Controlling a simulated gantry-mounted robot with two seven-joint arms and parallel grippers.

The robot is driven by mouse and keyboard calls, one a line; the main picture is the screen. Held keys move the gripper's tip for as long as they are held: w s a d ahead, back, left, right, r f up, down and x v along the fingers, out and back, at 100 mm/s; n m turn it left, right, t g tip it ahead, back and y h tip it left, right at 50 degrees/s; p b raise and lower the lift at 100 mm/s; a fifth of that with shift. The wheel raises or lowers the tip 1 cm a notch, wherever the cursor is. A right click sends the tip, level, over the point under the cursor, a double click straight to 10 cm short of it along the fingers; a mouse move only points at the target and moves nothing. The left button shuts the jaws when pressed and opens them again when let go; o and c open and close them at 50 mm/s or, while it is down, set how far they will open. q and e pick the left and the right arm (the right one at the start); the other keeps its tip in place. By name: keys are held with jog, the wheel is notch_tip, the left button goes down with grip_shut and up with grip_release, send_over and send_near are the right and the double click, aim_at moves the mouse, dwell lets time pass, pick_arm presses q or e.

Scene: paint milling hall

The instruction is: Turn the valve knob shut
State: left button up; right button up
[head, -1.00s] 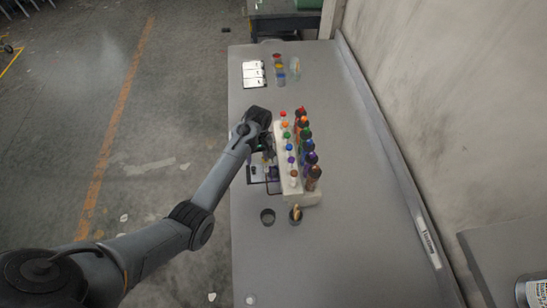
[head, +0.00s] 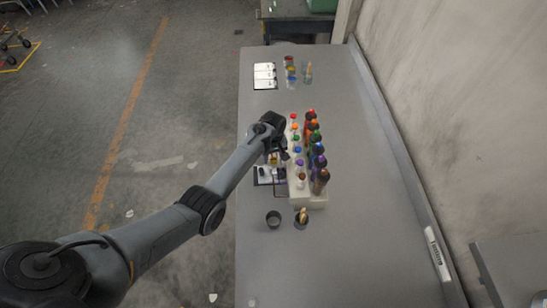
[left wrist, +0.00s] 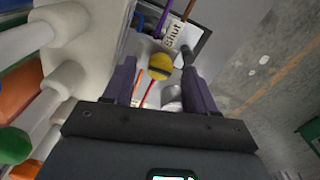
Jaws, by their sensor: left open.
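The valve knob (left wrist: 160,66) is yellow with a dark band and shows in the left wrist view. It lies between the two purple fingers of my left gripper (left wrist: 158,84), with gaps on both sides. A white label reading "Shut" (left wrist: 173,34) is just beyond the knob. In the head view, my left gripper (head: 281,153) hangs over the valve stand (head: 264,177), at the left side of the bottle rack, and partly hides it. The left gripper is open and empty. My right gripper is not in view.
A white rack (head: 312,201) with several color-capped bottles stands right beside the left gripper. White cards (head: 264,76) and small jars (head: 291,73) are at the back. The grey bench (head: 365,205) is clear to the right.

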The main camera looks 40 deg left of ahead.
pick_arm(q)
jog(key=shift+f, duration=0.45)
jog(key=c, duration=1.1)
jog(key=shift+o, duration=0.2)
